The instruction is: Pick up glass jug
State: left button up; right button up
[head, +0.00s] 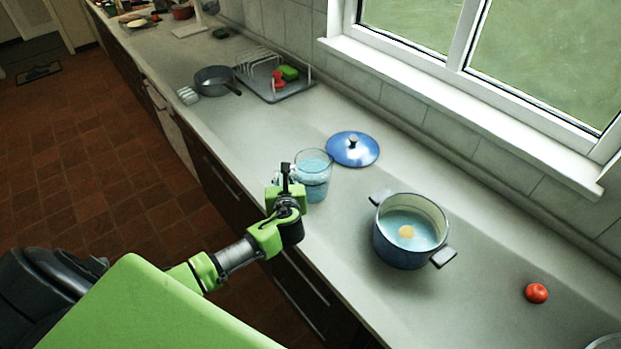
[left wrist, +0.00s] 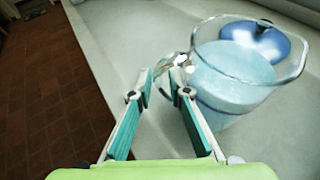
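The glass jug (head: 315,178) stands upright on the counter near its front edge, holding light blue liquid. In the left wrist view the jug (left wrist: 235,85) is at the upper right, with its clear handle turned toward my gripper. My left gripper (head: 286,178) is beside the jug on its left, handle side. In the left wrist view the left gripper (left wrist: 162,82) has its two fingers apart. The right fingertip overlaps the handle in the picture; I cannot tell whether they touch. My right gripper is not in view.
A blue lid (head: 353,150) lies just behind the jug. A dark blue pot (head: 396,246) with liquid inside stands to the right, and a tomato (head: 536,293) lies farther right. A grey pan (head: 214,82) and a dish rack (head: 268,90) are farther back.

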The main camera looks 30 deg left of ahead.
pick_arm(q)
jog(key=shift+w+a+f, duration=0.15)
jog(key=shift+w, duration=0.1)
grip_shut()
jog(key=shift+s, duration=0.1)
jog(key=shift+r, duration=0.25)
jog(key=shift+f, duration=0.1)
jog(key=shift+f, duration=0.1)
